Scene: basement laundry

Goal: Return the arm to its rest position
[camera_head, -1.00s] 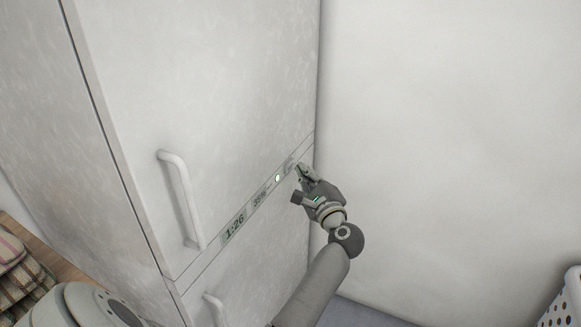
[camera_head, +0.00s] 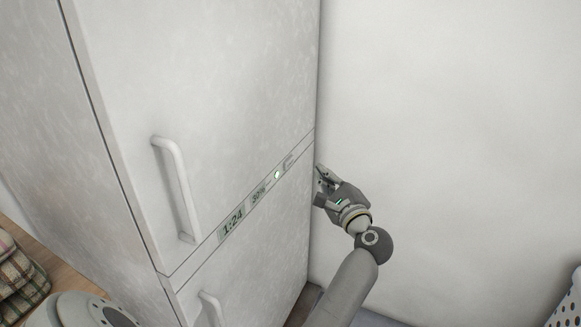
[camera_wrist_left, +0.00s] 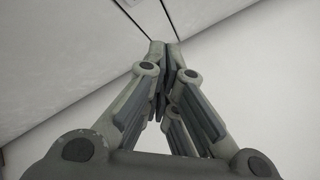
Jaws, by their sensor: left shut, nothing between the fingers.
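My left gripper (camera_head: 322,181) is shut and empty, beside the right edge of the white appliance (camera_head: 110,215), in front of the bare wall. In the left wrist view its fingertips (camera_wrist_left: 163,55) meet and hold nothing. The appliance has an upper handle (camera_head: 178,190), a lower handle (camera_head: 213,308) and a slanted display strip (camera_head: 255,198) reading 1:24 and 30%, with a small green-white light (camera_head: 277,175). A small gap shows between the gripper and the strip in the head view; exact depth is hard to tell. My right gripper is not in view.
Folded plaid cloth (camera_head: 20,278) lies on a wooden surface (camera_head: 60,268) at the lower left. A white perforated basket (camera_head: 568,305) stands at the lower right. The white wall (camera_head: 450,130) is bare, and the space in front of it looks free.

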